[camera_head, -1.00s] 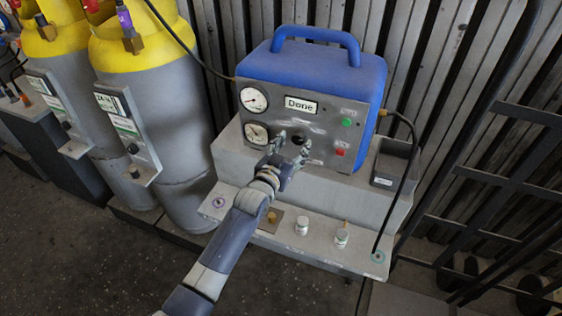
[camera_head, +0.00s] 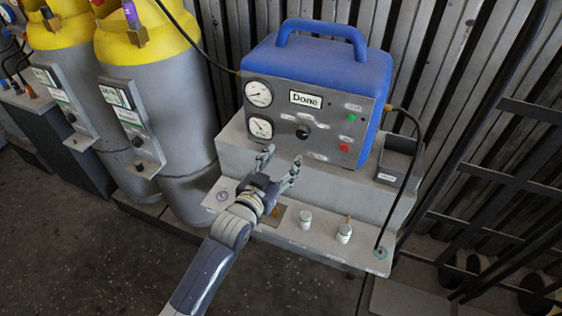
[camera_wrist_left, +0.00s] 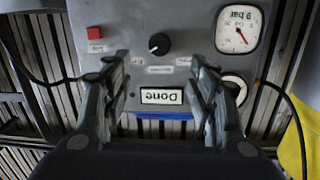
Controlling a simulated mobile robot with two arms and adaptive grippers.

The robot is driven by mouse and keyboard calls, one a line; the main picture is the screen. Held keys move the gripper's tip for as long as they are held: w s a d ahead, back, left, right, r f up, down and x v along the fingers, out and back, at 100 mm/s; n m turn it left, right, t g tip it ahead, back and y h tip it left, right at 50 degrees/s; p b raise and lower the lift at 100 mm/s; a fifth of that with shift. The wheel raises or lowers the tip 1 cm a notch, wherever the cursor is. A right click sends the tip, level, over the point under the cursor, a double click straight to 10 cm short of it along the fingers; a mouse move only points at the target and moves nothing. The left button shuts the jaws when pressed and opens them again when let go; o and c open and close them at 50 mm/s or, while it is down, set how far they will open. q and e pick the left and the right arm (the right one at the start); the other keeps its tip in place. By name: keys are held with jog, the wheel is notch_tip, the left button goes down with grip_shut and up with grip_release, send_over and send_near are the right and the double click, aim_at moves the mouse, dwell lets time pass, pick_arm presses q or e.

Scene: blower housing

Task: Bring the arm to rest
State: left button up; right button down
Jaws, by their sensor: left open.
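My left gripper (camera_head: 280,168) is open and empty in the head view. It is in front of the blue-and-grey machine (camera_head: 330,65), below its panel and apart from the black knob (camera_head: 302,133). The panel display (camera_head: 305,99) reads "Done". In the left wrist view, the open fingers of the left gripper (camera_wrist_left: 160,92) frame the display (camera_wrist_left: 161,96), which appears upside down. The knob (camera_wrist_left: 159,44) shows beyond the fingertips with nothing gripping it. My right gripper is not in view.
The machine stands on a grey stepped bench (camera_head: 330,185). A dark open box (camera_head: 398,160) is at right. Yellow-topped cylinders (camera_head: 160,90) stand at left, and a black metal rack (camera_head: 500,190) at right. Open floor lies in front.

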pick_arm(q)
jog(key=s+a+f+n+g+y, duration=0.1)
jog(key=s+a+f+g, duration=0.3)
jog(key=f, duration=0.8)
jog(key=s+a+f+y, duration=0.15)
jog(key=s+f, duration=0.35)
jog(key=f, duration=0.6)
jog(key=s+a+f+n+g+y, duration=0.1)
jog(key=s+a+f+g, duration=0.3)
jog(key=f, duration=0.8)
jog(key=s+a+f+g, duration=0.2)
jog(key=s+f, duration=0.4)
jog(key=s, duration=0.7)
jog(key=s+a+f+g+y, duration=0.1)
jog(key=s+a+f, duration=0.3)
jog(key=s, duration=0.9)
jog(key=s+a+f+g+y, duration=0.1)
jog(key=s+a+f+g, duration=0.2)
jog(key=s+f, duration=0.6)
jog(key=s, duration=0.4)
jog(key=shift+a+f+n+g, duration=0.25)
jog(key=shift+f+n+g, duration=0.05)
jog(key=shift+f+n, duration=0.1)
